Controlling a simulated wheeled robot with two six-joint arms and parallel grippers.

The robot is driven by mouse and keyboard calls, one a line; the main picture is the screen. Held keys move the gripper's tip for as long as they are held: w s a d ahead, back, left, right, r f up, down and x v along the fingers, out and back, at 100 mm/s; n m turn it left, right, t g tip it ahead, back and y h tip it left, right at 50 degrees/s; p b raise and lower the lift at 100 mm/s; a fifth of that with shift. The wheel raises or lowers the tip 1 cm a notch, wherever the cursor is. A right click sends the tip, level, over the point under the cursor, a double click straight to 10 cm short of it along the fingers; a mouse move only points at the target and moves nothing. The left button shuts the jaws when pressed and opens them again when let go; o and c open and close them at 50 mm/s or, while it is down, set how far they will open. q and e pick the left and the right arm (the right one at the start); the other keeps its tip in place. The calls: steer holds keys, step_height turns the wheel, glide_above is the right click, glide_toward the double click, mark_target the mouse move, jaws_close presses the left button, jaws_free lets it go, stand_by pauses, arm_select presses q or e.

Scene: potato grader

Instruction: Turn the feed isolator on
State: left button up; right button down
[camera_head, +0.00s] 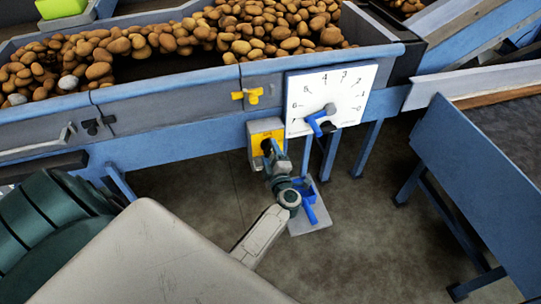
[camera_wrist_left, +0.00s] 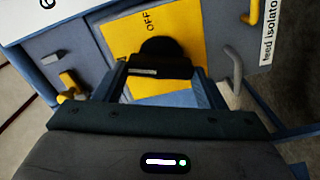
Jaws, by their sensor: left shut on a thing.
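The feed isolator (camera_head: 257,128) is a grey box with a yellow face on the blue frame below the potato trough. In the left wrist view its yellow plate (camera_wrist_left: 119,38) reads OFF and carries a black rotary knob (camera_wrist_left: 166,47). A label (camera_wrist_left: 270,30) beside it reads "feed isolato", cut off by the picture edge. My left gripper (camera_head: 272,150) is at the front of the box. In the left wrist view its two fingers (camera_wrist_left: 160,84) stand on either side of the knob, shut on it. The lower part of the knob is shaded. My right gripper is not in view.
A white dial (camera_head: 345,85) with numbers and a blue pointer stands right of the isolator. A yellow handle (camera_head: 247,95) is above it. A blue piece on a grey plate (camera_head: 312,222) is below my wrist.

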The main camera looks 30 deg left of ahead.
arm_select(q)
steer(key=n+b, duration=0.1)
steer(key=n, duration=0.2)
steer(key=shift+f, duration=0.2)
steer(key=shift+n, duration=0.5)
steer(key=shift+b, duration=0.3)
steer(key=o, duration=1)
